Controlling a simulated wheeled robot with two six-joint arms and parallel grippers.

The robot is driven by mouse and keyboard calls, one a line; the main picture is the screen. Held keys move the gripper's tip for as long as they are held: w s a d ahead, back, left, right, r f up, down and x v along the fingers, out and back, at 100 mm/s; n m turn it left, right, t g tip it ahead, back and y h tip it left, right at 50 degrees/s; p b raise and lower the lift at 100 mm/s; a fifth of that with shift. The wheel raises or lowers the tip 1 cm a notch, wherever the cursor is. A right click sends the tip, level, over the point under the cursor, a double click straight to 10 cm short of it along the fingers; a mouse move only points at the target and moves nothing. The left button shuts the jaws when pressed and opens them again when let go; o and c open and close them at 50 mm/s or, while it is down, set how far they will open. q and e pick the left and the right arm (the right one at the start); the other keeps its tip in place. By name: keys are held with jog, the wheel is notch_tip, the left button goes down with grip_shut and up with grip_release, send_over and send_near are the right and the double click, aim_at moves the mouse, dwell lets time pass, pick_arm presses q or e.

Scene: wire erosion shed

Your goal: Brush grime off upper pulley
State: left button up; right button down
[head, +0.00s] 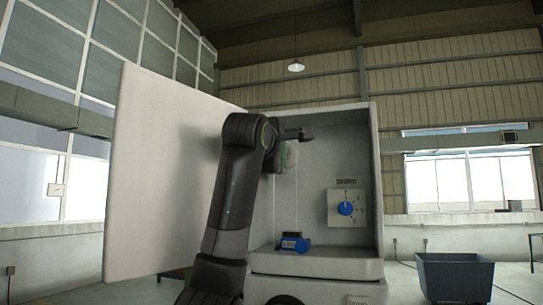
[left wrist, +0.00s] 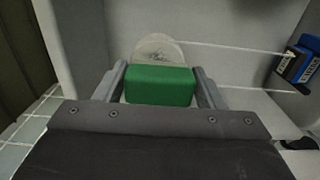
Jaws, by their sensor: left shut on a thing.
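The upper pulley (left wrist: 156,46) is a pale, translucent disc against the cabinet's inner wall in the left wrist view. My left gripper (left wrist: 160,74) is shut on a green block (left wrist: 160,86), which looks like the back of a brush. The block overlaps the pulley's lower edge in that view; its bristles are hidden, so I cannot tell whether they touch. In the head view the pulley (head: 291,155) shows pale beside my left wrist, inside the open cabinet, and my arm hides most of the gripper. My right gripper is not in view.
Pale wires run from the pulley towards a blue unit (left wrist: 304,61), also low in the cabinet in the head view (head: 294,243). A blue knob (head: 346,208) sits on the back panel. The open door (head: 150,170) stands left of my arm. A grey bin (head: 455,275) stands right.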

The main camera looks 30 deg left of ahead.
pick_arm(q)
jog(key=shift+a+b, duration=0.1)
jog(key=shift+b, duration=0.55)
jog(key=shift+s+a, duration=0.15)
jog(key=shift+a, duration=0.65)
jog(key=shift+d+r+b, duration=0.25)
jog(key=shift+d+b, duration=0.1)
jog(key=shift+d, duration=0.2)
jog(key=w+d, duration=0.1)
jog(key=d, duration=0.3)
jog(key=shift+s+a+b, duration=0.25)
jog(key=shift+a+b, duration=0.1)
jog(key=shift+a, duration=0.9)
jog(key=shift+s+a+b, duration=0.2)
jog(key=shift+a+b, duration=0.1)
jog(key=shift+a, duration=0.9)
jog(key=shift+s+a, duration=0.2)
jog(key=shift+a, duration=0.55)
